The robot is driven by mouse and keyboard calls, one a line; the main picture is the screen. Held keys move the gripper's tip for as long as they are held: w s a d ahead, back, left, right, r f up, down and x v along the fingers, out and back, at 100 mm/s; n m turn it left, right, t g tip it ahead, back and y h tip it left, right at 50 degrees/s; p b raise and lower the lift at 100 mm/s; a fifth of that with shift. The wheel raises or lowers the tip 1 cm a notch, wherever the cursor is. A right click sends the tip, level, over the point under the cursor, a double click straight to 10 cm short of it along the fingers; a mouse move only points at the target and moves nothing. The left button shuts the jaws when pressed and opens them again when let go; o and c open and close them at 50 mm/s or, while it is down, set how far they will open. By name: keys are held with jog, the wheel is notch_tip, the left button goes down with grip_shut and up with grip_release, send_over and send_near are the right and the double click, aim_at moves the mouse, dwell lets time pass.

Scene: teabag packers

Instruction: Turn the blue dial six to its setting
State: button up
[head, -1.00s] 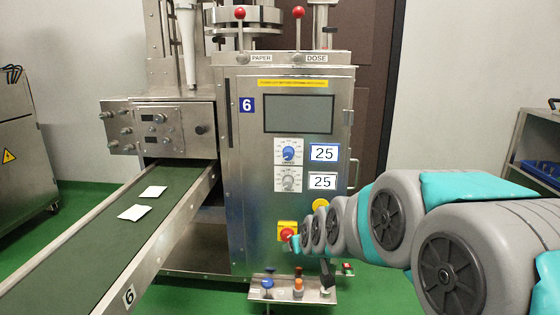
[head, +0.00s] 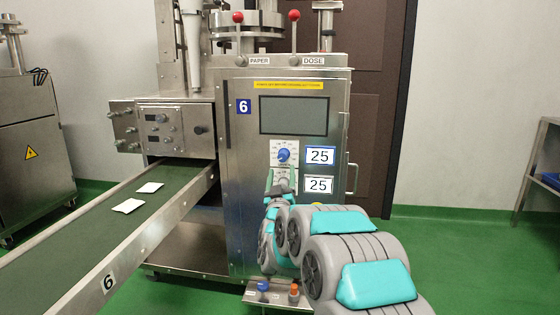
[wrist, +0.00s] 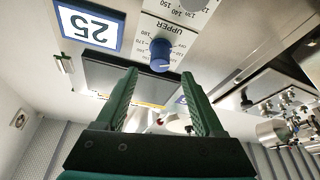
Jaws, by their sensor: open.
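The blue dial (head: 283,155) is on the front panel of machine 6, on a white scale plate. A display reading 25 (head: 320,156) is to its right. In the wrist view the blue dial (wrist: 160,52) shows upside down beyond the fingertips, with the word UPPER and scale numbers on its plate. My gripper (wrist: 165,85) is open, its two green fingers apart and nothing between them. The dial lies ahead of the gap, apart from the fingers.
A second display reading 25 (head: 319,185) is below the first. Red-knobbed levers (head: 294,17) stand on top. A conveyor (head: 95,215) with two white packets runs off to the left. Knobs on a low shelf (head: 262,286) sit near my arm. Open floor lies at right.

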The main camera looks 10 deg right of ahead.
aim_at(282, 160)
jog(key=shift+x, duration=3.85)
grip_shut()
